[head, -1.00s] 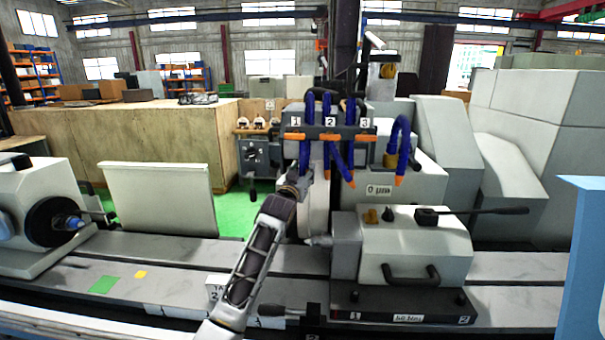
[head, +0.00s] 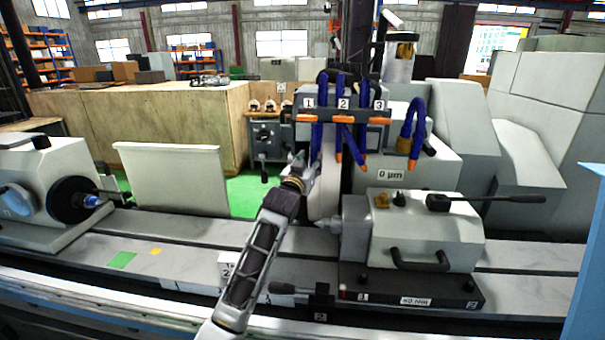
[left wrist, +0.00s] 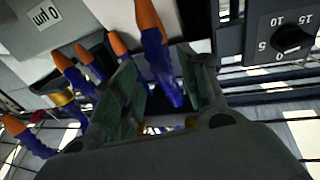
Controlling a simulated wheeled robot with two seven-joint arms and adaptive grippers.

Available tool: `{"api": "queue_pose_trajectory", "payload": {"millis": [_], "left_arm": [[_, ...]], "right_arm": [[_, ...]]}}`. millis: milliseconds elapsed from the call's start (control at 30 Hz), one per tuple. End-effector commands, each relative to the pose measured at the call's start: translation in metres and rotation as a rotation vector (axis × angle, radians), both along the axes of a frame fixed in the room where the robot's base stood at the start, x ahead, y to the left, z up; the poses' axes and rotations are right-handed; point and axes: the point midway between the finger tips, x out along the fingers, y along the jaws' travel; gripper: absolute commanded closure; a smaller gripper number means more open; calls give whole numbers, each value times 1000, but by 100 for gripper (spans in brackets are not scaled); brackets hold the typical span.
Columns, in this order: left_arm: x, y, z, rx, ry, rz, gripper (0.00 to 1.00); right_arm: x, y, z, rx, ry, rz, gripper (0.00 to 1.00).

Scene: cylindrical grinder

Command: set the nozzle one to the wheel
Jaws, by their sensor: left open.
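The blue hose of nozzle one (head: 316,140) hangs below label 1 (head: 309,102) on the orange-and-grey bracket. Its lower end is hard to make out behind my gripper. The pale grinding wheel (head: 328,180) stands just right of it, seen nearly edge-on. My left gripper (head: 297,168) is open beside the lower part of this hose, left of the wheel. In the left wrist view, a blue hose with an orange tip (left wrist: 149,18) appears between the open fingers (left wrist: 160,90); I cannot tell whether they touch it. My right gripper is out of view.
Nozzle two (head: 338,156) and nozzle three (head: 362,166) hang close on the right. A tailstock (head: 425,230) with a handle and lever stands at front right. The workhead (head: 40,190) is at far left. The grey table (head: 185,228) between has clear room.

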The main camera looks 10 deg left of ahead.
Motion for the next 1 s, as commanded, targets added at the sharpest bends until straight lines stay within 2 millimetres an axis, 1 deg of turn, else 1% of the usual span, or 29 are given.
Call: {"api": "queue_pose_trajectory", "payload": {"millis": [600,800,1000], "left_arm": [[-54,10,-4,0,-1,0,57],[-64,12,-5,1,0,0,57],[-67,13,-5,1,0,0,57]], "right_arm": [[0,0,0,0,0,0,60],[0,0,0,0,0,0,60],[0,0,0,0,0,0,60]]}}
